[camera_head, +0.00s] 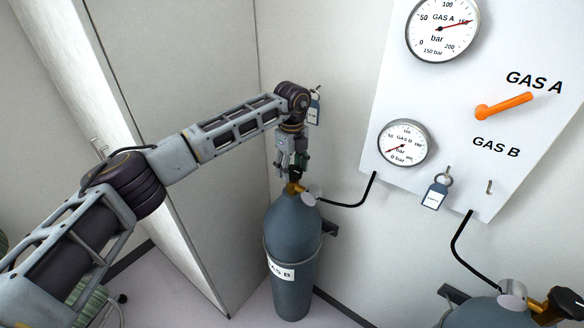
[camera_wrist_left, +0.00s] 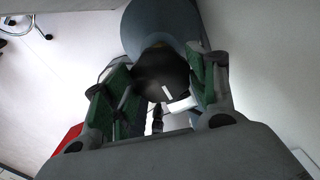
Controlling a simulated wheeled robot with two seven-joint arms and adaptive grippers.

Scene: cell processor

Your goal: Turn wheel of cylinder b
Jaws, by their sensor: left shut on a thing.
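Cylinder B (camera_head: 293,245) is a blue-grey gas bottle labelled GAS B, standing upright in the corner by the wall. Its brass valve (camera_head: 291,188) is at the top, with the dark wheel (camera_head: 296,173) above it. My left gripper (camera_head: 293,165) points down from above and is shut on the wheel. In the left wrist view the black wheel (camera_wrist_left: 160,75) sits between the green-padded fingers (camera_wrist_left: 160,98), with the cylinder (camera_wrist_left: 160,25) behind it. The fingers partly hide the wheel. My right gripper is not in view.
A wall panel (camera_head: 470,190) at the right carries the GAS A gauge (camera_head: 443,28), the GAS B gauge (camera_head: 404,143), an orange lever (camera_head: 504,105) and a hanging tag (camera_head: 435,195). A black hose (camera_head: 350,203) runs to cylinder B. Another cylinder (camera_head: 490,312) stands at bottom right.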

